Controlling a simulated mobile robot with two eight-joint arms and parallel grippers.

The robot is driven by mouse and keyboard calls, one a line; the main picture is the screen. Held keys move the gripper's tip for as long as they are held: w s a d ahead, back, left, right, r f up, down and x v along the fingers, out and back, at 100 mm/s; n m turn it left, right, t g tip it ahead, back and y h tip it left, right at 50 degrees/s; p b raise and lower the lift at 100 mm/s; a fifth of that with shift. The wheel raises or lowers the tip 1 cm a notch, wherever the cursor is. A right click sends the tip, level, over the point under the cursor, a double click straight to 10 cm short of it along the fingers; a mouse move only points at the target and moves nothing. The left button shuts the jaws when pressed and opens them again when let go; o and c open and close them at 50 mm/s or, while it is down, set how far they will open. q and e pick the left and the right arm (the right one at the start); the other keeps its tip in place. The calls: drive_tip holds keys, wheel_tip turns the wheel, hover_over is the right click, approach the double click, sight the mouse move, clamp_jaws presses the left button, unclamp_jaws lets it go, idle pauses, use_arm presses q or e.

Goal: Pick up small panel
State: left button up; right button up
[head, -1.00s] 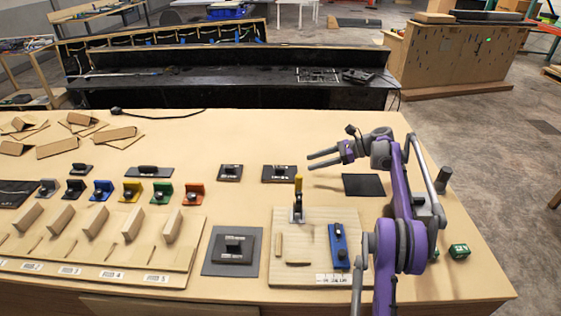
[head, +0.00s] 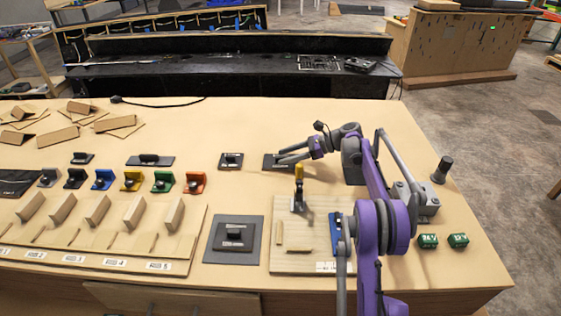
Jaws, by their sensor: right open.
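Several black panels lie on the wooden table, and I cannot tell for sure which one the task calls the small panel. One small black panel with a white label (head: 231,161) lies flat at the back middle. A similar dark panel (head: 270,163) lies just right of it, partly hidden by my right gripper. My right gripper (head: 281,156) is open and empty, with its fingertips over or just above that second panel. Contact cannot be told. My left gripper is not in view.
A wooden board (head: 283,262) with a yellow-handled clamp (head: 299,180) and a blue part (head: 335,235) stands in front. A larger black panel (head: 235,233) is left of it. Coloured blocks, a slotted rack (head: 120,255) and green cubes (head: 428,241) are around.

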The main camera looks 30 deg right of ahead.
drive_tip(key=shift+w+a+f, duration=0.2)
drive_tip(key=shift+w+a, duration=0.05)
drive_tip(key=shift+a, duration=0.05)
clamp_jaws()
idle(0.3)
